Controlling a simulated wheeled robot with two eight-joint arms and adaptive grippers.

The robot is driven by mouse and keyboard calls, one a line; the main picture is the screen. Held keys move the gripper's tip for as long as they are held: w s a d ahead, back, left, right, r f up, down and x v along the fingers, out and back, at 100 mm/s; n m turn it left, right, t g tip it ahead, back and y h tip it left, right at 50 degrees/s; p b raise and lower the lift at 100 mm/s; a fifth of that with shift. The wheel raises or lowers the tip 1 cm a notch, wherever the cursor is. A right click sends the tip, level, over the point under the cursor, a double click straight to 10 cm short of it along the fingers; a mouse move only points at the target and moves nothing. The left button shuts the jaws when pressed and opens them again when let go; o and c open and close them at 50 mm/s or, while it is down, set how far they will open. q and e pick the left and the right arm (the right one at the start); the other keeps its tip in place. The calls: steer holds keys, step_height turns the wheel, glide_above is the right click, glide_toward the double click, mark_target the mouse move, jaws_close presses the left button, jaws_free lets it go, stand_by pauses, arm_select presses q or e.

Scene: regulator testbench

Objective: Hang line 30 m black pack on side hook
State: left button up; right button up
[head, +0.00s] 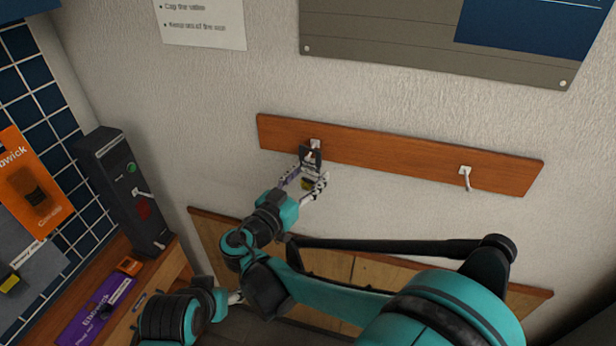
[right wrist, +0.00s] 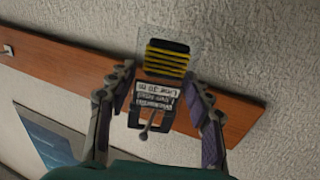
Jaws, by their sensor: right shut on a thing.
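The line 30 m black pack (right wrist: 168,62) is a clear pack with yellow-and-black coils and a dark header with upside-down text in the right wrist view. In the head view its dark header (head: 311,153) is against the left hook on the wooden rail. In the right wrist view, that hook's peg (right wrist: 149,124) sticks out at the header's end; I cannot tell whether it passes through the hole. My right gripper (head: 307,181) is shut on the pack, with a finger on each side. My left gripper (head: 236,298) is low in the head view, mostly hidden.
The rail (head: 400,160) is fixed to the wall; its right hook (head: 466,178) is empty. A dark box (head: 122,190), a purple pack (head: 97,312) and an orange pack (head: 32,185) are at left. A lower wooden panel (head: 220,235) runs beneath the rail.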

steer(key=o, duration=1.3)
